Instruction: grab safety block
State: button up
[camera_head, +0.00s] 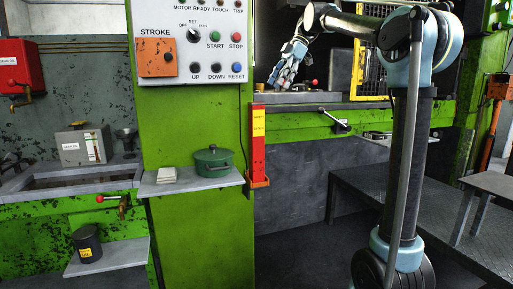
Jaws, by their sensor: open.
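The likely safety block is a tall red bar (258,155) with yellow labels. It stands upright in a small orange holder at the right edge of the green press column. My gripper (276,82) is in the upper middle of the view, above and slightly right of the bar and apart from it. Its fingers point down and to the left, spread open, with nothing seen between them. The arm comes to it from the right.
A control panel (195,40) hangs on the green column, left of my gripper. A shelf (190,186) below carries a green pot (213,161) and a white stack. A yellow-framed mesh guard (357,70) stands behind my arm.

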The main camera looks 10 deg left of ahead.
aim_at(259, 120)
jog(key=x, duration=1.7)
jog(key=shift+s+f, duration=0.15)
jog(key=shift+c, duration=0.3)
grip_shut()
